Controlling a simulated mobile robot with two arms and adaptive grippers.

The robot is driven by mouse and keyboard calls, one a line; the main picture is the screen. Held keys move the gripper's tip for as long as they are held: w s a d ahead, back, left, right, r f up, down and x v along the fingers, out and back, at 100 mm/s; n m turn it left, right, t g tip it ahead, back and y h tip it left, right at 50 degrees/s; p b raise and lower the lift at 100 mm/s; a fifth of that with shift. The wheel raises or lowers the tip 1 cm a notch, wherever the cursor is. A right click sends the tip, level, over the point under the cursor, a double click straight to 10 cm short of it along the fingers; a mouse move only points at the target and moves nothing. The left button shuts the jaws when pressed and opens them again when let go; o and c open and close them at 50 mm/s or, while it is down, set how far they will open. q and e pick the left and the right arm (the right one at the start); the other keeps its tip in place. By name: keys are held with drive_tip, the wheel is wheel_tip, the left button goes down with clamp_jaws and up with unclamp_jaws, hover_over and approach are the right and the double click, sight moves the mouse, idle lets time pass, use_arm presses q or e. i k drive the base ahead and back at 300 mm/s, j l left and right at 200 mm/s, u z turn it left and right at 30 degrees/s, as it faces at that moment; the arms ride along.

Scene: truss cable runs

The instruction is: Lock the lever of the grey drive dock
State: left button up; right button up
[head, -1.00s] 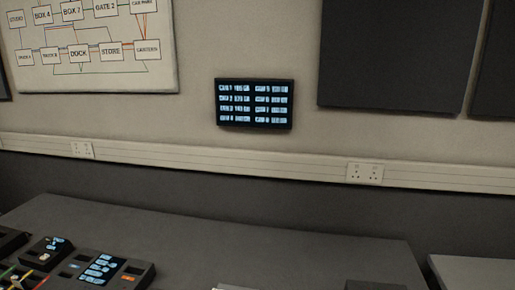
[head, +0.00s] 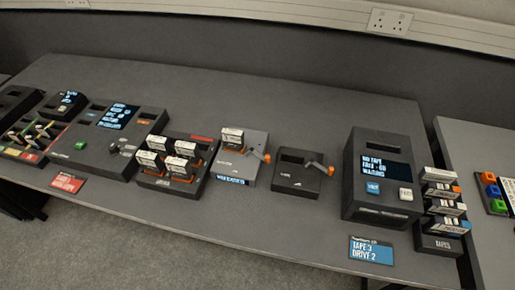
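The grey drive dock (head: 238,170) stands on the table in the middle of the head view, lighter than its neighbours. A white-labelled drive (head: 232,138) stands in its slot at the back left. Its lever has an orange tip (head: 264,156) and reaches out at the dock's right side; I cannot tell from here whether it is locked. A small lit strip with unreadable text runs along the dock's front. A darker dock (head: 297,184) beside it on the right has an empty-looking slot and its own orange-tipped lever (head: 319,167). Neither gripper is in view.
On the dark table (head: 240,100), a rack (head: 195,150) of several drives stands left of the grey dock, with control panels (head: 105,135) farther left. A tape machine (head: 385,180) and stacked tapes (head: 443,205) stand right. The table behind the docks is clear.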

sight(266, 159)
drive_tip(key=k+j+z, duration=0.1)
drive_tip(key=j+z, duration=0.2)
drive_tip(key=z, duration=0.15)
drive_tip(key=k+j+z, duration=0.15)
drive_tip(key=z, duration=0.3)
drive_tip(key=k+j+z, duration=0.15)
drive_tip(key=j+z, duration=0.2)
drive_tip(key=z, duration=0.15)
